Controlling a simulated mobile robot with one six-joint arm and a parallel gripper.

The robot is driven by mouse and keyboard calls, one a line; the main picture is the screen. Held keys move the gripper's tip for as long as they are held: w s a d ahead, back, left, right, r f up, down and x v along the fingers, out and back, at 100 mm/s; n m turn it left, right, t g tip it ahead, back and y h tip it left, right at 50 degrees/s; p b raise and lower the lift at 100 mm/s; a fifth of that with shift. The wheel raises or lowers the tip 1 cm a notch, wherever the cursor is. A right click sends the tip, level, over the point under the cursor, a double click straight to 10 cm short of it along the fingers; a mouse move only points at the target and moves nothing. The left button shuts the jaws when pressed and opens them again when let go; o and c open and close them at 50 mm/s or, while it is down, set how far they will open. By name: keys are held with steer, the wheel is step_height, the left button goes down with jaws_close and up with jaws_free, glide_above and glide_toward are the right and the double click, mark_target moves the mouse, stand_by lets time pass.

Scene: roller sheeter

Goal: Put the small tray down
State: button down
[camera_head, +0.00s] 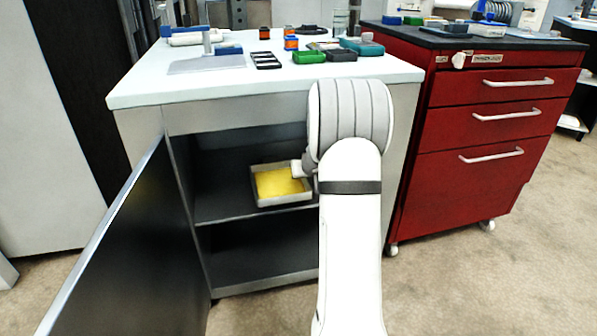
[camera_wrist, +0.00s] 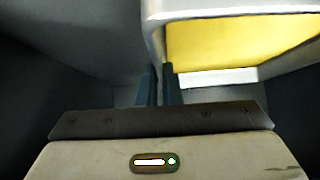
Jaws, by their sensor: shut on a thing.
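The small tray (camera_head: 284,201) is pale-walled with a yellow inside. It is inside the open cabinet, at the level of the middle shelf (camera_head: 222,207), and looks about level. I cannot tell whether it touches the shelf. My gripper (camera_head: 302,169) reaches in from the right and is at the tray's right side, partly hidden by my arm. In the wrist view, my gripper (camera_wrist: 158,88) is shut on a side wall of the tray (camera_wrist: 153,38), with the yellow inside to the right of the fingers.
The cabinet door (camera_head: 120,245) stands wide open at the left. The white cabinet top (camera_head: 130,92) above holds several tools and boxes. A lower compartment (camera_head: 255,255) is dark and looks empty. A red drawer cabinet (camera_head: 480,160) stands to the right.

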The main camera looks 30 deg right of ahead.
steer(key=w+p, duration=0.1)
steer(key=w, duration=0.1)
steer(key=w+d+p, duration=0.1)
steer(key=w, duration=0.1)
steer(key=w+p, duration=0.1)
steer(key=w, duration=0.1)
steer(key=shift+w+d+r+p, duration=0.2)
steer(key=shift+d+p, duration=0.2)
steer(key=shift+w+f, duration=0.15)
steer(key=shift+w, duration=0.05)
steer(key=shift+f+b, duration=1.25)
steer(key=shift+f, duration=0.55)
steer(key=shift+f, duration=0.1)
steer(key=c, duration=1.6)
jaws_free()
